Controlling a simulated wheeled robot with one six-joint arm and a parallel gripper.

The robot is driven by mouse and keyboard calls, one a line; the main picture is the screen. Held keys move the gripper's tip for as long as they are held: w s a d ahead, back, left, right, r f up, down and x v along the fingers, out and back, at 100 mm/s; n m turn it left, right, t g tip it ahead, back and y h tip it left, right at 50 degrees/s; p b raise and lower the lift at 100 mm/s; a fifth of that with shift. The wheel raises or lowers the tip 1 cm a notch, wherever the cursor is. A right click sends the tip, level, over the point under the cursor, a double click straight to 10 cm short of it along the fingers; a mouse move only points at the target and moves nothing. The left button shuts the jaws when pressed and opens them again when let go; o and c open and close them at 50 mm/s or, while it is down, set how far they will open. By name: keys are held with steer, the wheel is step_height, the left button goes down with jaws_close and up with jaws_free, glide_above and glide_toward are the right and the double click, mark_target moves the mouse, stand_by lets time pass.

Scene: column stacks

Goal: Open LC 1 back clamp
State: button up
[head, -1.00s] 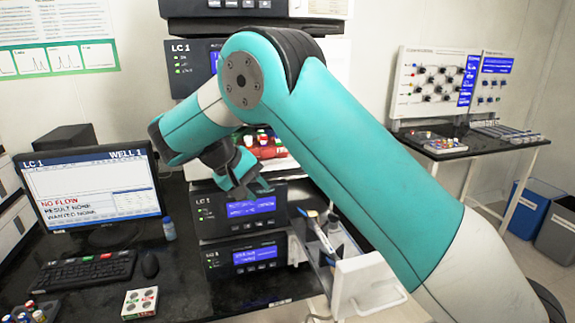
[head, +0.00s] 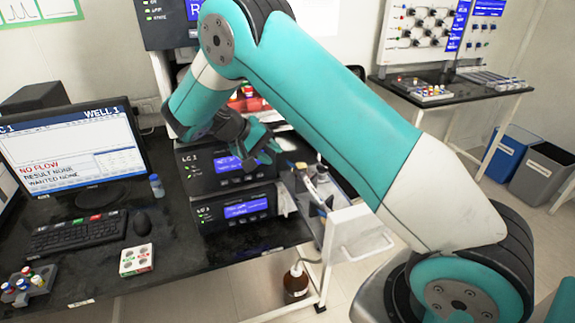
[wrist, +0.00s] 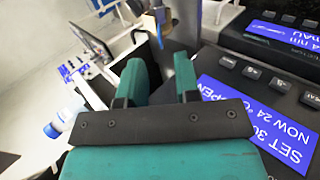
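The LC 1 stack shows in the head view as dark units with blue displays, the upper one (head: 198,180) above the lower one (head: 213,214). My gripper (head: 270,147) is at the upper unit's right front, partly across its display. In the wrist view my gripper (wrist: 162,78) has its two teal fingers apart, with a gap and nothing seen between them. The unit's display (wrist: 262,115), which reads "SET 30" and "OPEN", is to the right of the fingers. A small brass-coloured fitting (wrist: 163,17) is beyond the fingertips. I cannot tell whether it is the back clamp.
A white cart (head: 358,232) with a tray of tools stands right of the stack. The monitor (head: 75,155), keyboard (head: 75,232) and vial rack (head: 28,286) occupy the bench at left. Red-capped bottles sit above the units, behind my arm.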

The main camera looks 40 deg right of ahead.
mark_target(288, 163)
steer(key=p+x, duration=0.1)
steer(key=x, duration=0.5)
steer(key=shift+s+d+f, duration=0.1)
steer(key=shift+d+f, duration=0.1)
steer(key=shift+d, duration=0.1)
steer(key=shift+c, duration=0.2)
jaws_close()
